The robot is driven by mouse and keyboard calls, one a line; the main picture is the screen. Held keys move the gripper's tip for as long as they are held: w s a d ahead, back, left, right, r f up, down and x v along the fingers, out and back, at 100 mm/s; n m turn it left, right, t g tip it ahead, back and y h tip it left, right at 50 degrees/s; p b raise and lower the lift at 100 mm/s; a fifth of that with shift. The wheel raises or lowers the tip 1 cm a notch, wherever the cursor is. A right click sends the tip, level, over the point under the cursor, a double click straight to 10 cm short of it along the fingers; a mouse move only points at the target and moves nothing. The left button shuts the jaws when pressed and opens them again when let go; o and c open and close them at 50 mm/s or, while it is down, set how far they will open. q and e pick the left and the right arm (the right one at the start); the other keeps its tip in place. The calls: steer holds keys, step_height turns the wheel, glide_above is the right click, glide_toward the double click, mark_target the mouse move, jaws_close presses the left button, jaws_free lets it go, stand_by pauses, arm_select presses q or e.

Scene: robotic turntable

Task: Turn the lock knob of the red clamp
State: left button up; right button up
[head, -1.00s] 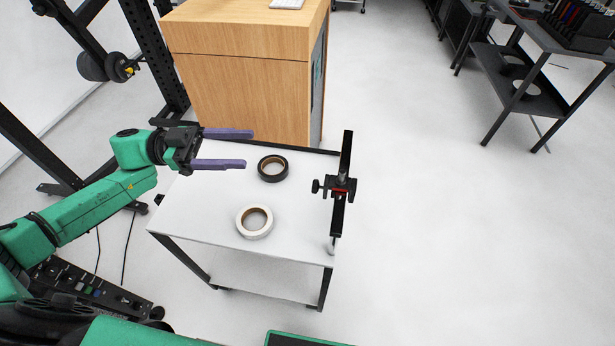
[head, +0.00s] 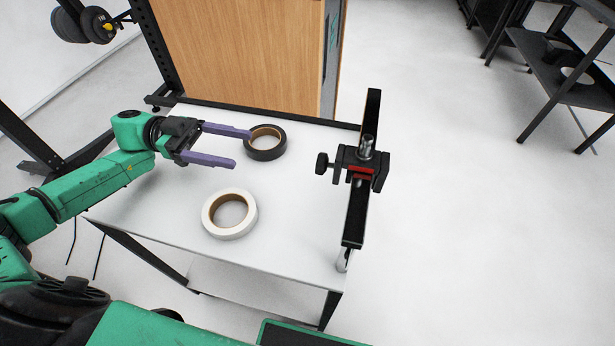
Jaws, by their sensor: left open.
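The clamp (head: 360,170) is a black device with a red patch, set on a dark upright rail at the right edge of the white table. Its dark lock knob (head: 322,164) sticks out on its left side. My left gripper (head: 242,149) has two purple fingers spread apart with nothing between them. It is over the table, left of the knob and clearly apart from it, with its fingers pointing right toward the clamp. My right gripper is not in view.
The white table (head: 285,225) bears a black tape roll (head: 265,143) by the fingertips and a white tape roll (head: 229,214) nearer me. A wooden cabinet (head: 240,55) stands behind. Dark shelving (head: 560,75) is far right. The floor right of the table is clear.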

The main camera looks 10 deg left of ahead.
mark_target(325, 164)
arm_select(q)
steer(key=d+p, duration=0.2)
steer(key=d, duration=1.2)
steer(key=shift+d+p, duration=0.3)
steer(key=shift+p, duration=0.1)
steer(key=shift+s, duration=0.1)
jaws_close()
steer(key=shift+m, duration=0.3)
steer(key=shift+a+m+b, duration=0.1)
steer(key=shift+m+b, duration=1.15)
steer(key=shift+m, duration=1.95)
